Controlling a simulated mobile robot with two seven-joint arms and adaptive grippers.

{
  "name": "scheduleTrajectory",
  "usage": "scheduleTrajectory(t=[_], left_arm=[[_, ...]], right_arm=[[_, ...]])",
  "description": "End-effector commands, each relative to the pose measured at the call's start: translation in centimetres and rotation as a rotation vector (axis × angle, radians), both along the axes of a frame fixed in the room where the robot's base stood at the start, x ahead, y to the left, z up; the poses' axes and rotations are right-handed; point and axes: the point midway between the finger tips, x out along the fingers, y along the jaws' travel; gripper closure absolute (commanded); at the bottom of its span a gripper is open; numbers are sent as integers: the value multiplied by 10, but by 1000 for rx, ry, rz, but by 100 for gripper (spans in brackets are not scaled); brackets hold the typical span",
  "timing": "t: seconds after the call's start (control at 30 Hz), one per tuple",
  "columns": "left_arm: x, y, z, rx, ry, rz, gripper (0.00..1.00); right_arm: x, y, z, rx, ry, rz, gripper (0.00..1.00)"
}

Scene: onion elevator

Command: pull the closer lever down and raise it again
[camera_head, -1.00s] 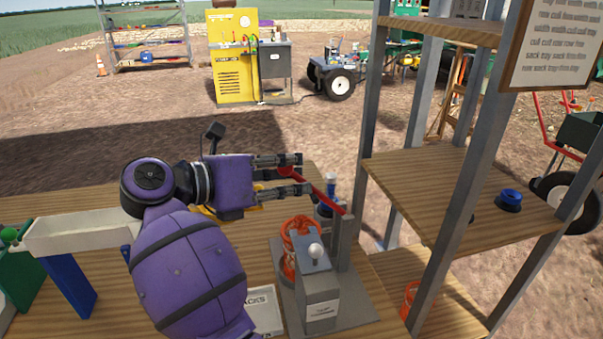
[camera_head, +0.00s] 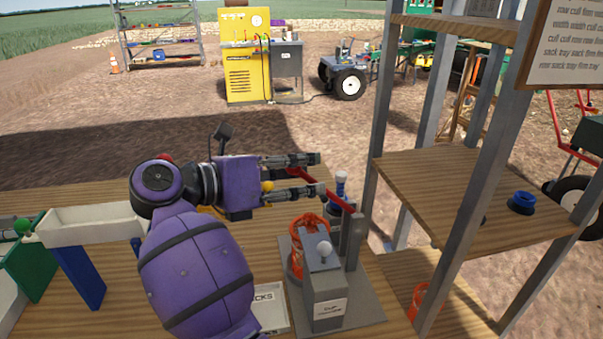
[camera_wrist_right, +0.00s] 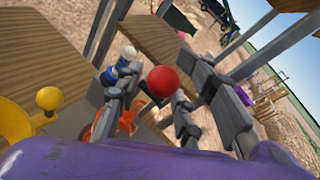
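A red lever (camera_head: 338,201) rises from a grey post on a small grey stand (camera_head: 358,313) and slants up to the left. Its free end passes between the fingers of my right gripper (camera_head: 320,175). The fingers are apart, one on each side of the lever. In the right wrist view a red ball knob (camera_wrist_right: 163,80) shows between the fingers; I cannot tell whether they touch it. A second, blue lever with a white knob (camera_head: 341,177) stands upright just behind the red one. My left gripper is not in view.
A wooden shelf (camera_head: 440,175) stands close on the right. A white chute (camera_head: 90,222) is at left.

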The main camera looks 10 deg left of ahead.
Motion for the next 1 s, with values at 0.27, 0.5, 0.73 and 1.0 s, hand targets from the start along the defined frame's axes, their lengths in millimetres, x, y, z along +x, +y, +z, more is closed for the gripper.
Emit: scheduleTrajectory(t=[0.27, 0.5, 0.73, 1.0], left_arm=[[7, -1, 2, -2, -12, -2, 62], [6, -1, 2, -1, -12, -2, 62], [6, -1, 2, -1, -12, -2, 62], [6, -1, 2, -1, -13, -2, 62]], right_arm=[[0, 1, 30, 1, -6, 2, 66], [0, 1, 77, 1, -6, 1, 66], [0, 0, 98, 0, -1, -1, 66], [0, 0, 100, 0, 1, -1, 66]])
